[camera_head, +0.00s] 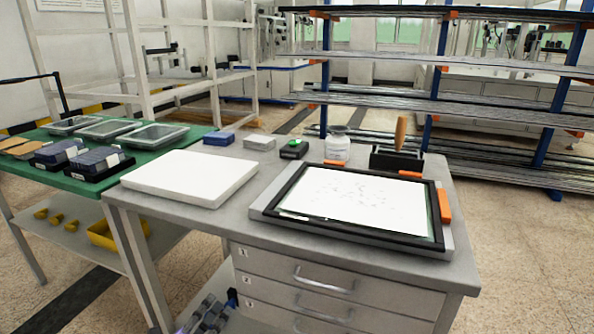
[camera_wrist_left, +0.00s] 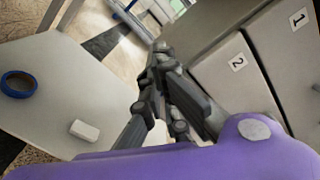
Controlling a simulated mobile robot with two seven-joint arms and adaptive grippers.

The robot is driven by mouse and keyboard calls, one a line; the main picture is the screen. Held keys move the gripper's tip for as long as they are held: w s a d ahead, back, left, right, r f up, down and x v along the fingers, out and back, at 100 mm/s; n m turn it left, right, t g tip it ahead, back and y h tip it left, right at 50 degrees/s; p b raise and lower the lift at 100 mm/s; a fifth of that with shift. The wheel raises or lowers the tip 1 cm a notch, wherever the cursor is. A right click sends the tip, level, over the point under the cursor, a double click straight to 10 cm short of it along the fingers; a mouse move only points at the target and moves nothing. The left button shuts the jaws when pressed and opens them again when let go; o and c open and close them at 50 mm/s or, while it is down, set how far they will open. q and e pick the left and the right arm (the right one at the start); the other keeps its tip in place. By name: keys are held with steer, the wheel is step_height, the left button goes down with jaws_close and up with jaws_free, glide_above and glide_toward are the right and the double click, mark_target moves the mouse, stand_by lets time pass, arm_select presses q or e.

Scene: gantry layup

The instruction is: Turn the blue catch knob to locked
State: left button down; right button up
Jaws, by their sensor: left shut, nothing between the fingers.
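In the left wrist view the left gripper (camera_wrist_left: 161,50) is shut and empty, beside the cabinet front with labels 1 and 2 (camera_wrist_left: 237,62). No knob shows there. My right gripper is out of view.
The grey bench (camera_head: 235,222) carries a white slab (camera_head: 192,176) and a black-framed panel (camera_head: 300,220). A pale lower surface with a blue ring (camera_wrist_left: 18,84) and a white block (camera_wrist_left: 84,130) lies left of the gripper. A green-topped table (camera_head: 100,176) adjoins the bench.

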arm_select(q)
steer(key=shift+w+d, duration=0.1)
steer(key=shift+w, duration=0.2)
steer(key=shift+r, duration=0.2)
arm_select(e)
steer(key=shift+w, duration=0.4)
arm_select(q)
steer(key=shift+w, duration=0.1)
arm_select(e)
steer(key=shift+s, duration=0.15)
arm_select(q)
steer(key=shift+d+f, duration=0.15)
steer(key=shift+f, duration=0.25)
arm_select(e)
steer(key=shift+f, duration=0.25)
